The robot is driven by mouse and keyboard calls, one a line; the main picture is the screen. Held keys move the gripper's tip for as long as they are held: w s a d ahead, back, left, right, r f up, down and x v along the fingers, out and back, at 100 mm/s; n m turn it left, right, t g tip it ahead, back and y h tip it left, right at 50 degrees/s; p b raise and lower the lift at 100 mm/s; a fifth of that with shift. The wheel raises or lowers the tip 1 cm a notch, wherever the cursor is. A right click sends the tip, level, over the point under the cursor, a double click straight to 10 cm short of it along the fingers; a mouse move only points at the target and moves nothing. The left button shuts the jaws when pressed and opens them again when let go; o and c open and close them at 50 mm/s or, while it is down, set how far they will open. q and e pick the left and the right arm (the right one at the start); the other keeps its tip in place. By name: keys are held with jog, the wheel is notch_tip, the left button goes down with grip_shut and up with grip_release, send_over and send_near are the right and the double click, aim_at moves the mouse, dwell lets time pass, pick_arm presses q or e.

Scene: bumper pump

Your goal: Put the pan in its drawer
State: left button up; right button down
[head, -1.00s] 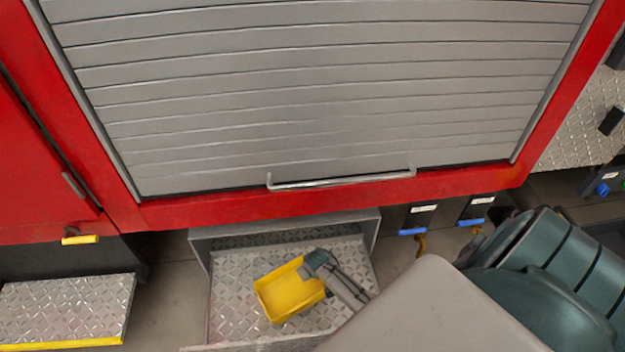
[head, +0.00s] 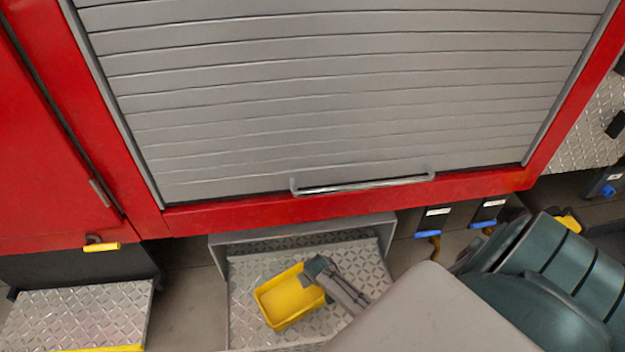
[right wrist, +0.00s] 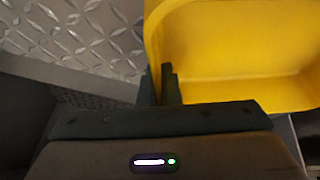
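The yellow pan (head: 286,299) is a shallow tray over the floor of the open drawer (head: 255,265), which is grey tread plate and pulled out below the red body. The pan lies askew to the drawer's sides. I cannot tell whether it rests on the drawer floor or hangs just above. My right gripper (head: 318,271) is shut on the pan's wall at its right end. In the right wrist view the fingers (right wrist: 162,86) straddle the wall of the pan (right wrist: 235,50), one inside and one outside. My left gripper is not in view.
A closed grey roller shutter (head: 340,100) with a bar handle (head: 365,186) is above the drawer. A tread-plate step (head: 80,312) with a yellow edge stands at left. Blue-handled (head: 428,234) and yellow-handled (head: 101,247) fittings hang under the body.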

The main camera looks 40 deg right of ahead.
jog(key=c, duration=1.6)
grip_release()
jog(key=shift+o, duration=0.2)
pick_arm(q)
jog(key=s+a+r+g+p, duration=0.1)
jog(key=p, duration=0.1)
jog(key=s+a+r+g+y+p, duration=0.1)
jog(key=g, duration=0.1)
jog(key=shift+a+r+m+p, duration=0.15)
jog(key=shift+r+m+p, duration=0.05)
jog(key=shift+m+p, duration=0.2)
pick_arm(e)
jog(key=v, duration=1)
jog(key=shift+s+r, duration=0.15)
jog(key=shift+r, duration=0.2)
jog(key=shift+a, duration=0.1)
